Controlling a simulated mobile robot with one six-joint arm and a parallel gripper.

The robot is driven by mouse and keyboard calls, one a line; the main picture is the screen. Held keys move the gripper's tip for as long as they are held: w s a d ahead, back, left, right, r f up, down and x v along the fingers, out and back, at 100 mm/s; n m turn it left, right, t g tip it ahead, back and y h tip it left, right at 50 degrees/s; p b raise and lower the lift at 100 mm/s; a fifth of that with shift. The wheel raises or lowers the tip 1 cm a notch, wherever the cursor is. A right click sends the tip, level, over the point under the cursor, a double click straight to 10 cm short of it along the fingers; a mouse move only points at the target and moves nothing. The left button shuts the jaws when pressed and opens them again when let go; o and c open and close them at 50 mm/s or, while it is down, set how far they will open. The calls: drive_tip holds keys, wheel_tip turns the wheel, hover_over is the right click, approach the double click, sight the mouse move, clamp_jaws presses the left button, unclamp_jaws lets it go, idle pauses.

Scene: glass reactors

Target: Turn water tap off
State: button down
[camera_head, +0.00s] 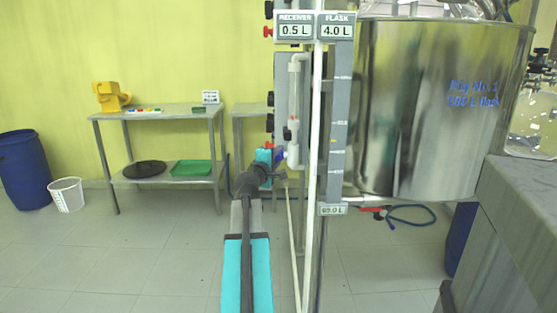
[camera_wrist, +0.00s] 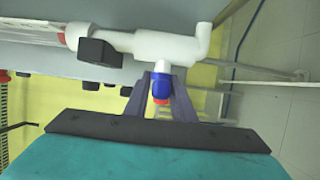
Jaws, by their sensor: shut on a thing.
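The water tap has a blue handle with a red end (camera_wrist: 160,89), joined to a white pipe fitting (camera_wrist: 168,46) in the wrist view. My gripper (camera_wrist: 161,82) is shut on the blue tap handle, with one dark finger on each side of it. In the head view my gripper (camera_head: 278,160) reaches the lower end of the white vertical pipe (camera_head: 294,152), and a little of the blue handle (camera_head: 280,154) shows there. My fingers hide part of the handle in both views.
A grey metal panel and posts (camera_head: 340,110) stand right beside my gripper. A large steel vessel (camera_head: 430,110) is to the right. A side table (camera_head: 160,112) and blue barrel (camera_head: 22,170) stand at the left. The floor at front left is clear.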

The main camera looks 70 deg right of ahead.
sight(276, 158)
idle(0.4)
drive_tip(key=c, duration=1.6)
unclamp_jaws()
drive_tip(key=shift+c, duration=0.2)
drive_tip(key=shift+a, duration=0.1)
drive_tip(key=shift+a+p, duration=0.3)
drive_tip(key=shift+a, duration=1.1)
drive_tip(key=a+b, duration=0.1)
drive_tip(key=a, duration=0.7)
drive_tip(key=shift+w+a+f+b, duration=0.15)
drive_tip(key=shift+a+f+b, duration=0.1)
drive_tip(key=shift+b, duration=0.15)
drive_tip(key=a+b, duration=0.2)
drive_tip(key=b, duration=0.4)
drive_tip(key=shift+a+r+b, duration=0.15)
drive_tip(key=shift+a+b, duration=0.05)
drive_tip(key=shift+b, duration=0.3)
